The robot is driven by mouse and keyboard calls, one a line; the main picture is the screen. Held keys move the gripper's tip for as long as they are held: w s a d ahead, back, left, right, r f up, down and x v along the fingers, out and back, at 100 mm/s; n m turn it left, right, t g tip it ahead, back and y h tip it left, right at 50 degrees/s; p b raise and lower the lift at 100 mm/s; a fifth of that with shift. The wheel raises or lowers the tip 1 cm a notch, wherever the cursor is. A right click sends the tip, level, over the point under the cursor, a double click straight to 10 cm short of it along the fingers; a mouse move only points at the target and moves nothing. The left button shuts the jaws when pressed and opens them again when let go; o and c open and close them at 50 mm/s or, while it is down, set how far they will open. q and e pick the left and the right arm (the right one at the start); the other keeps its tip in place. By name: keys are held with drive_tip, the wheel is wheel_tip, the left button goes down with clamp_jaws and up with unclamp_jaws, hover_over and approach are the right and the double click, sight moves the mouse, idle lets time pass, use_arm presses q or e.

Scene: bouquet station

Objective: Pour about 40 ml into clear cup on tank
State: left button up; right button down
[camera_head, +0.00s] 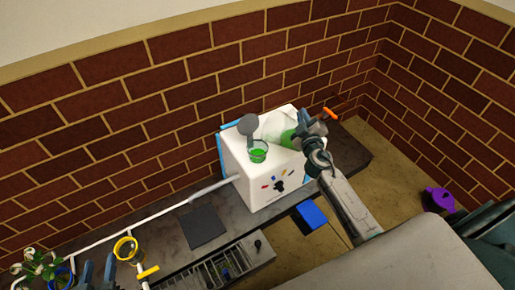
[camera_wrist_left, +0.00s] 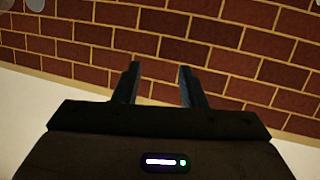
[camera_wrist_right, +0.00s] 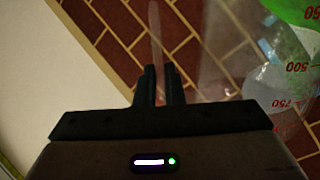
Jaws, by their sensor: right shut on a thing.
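The clear cup (camera_head: 258,153) stands upright on top of the white tank (camera_head: 262,187), with green liquid in it. A transparent jug (camera_head: 273,127) is tilted beside the cup, its mouth side toward the cup; green liquid (camera_head: 289,138) shows in it. My right gripper (camera_head: 306,131) is shut on the jug's handle. In the right wrist view, my gripper fingers (camera_wrist_right: 159,87) close on a pale strip, and the jug wall (camera_wrist_right: 270,85) with red marks is at the right. My left gripper (camera_head: 98,272) is open and empty at lower left; its fingers (camera_wrist_left: 158,85) stand apart.
A grey disc (camera_head: 248,124) rises behind the cup. An orange piece (camera_head: 330,113) shows beyond my right gripper. A dark mat (camera_head: 204,227), a drain grate (camera_head: 220,268), a yellow ring (camera_head: 126,248) and a plant (camera_head: 38,264) lie to the left. A blue pad (camera_head: 311,215) lies below the tank.

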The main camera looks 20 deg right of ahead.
use_arm(q)
drive_tip(key=shift+w+a+r+t+b, duration=0.1)
drive_tip(key=shift+w+r+t, duration=0.3)
drive_tip(key=shift+r, duration=0.3)
drive_tip(key=shift+w+a+r+t+b, duration=0.15)
drive_tip(key=shift+w+r+t, duration=0.1)
drive_tip(key=shift+r+t, duration=0.4)
drive_tip(key=shift+w+r+t+b, duration=0.1)
drive_tip(key=shift+w+r+t, duration=0.25)
drive_tip(key=shift+r, duration=0.45)
use_arm(e)
drive_tip(key=shift+d+f+m, duration=0.1)
drive_tip(key=shift+d+m, duration=0.05)
drive_tip(key=shift+m, duration=0.15)
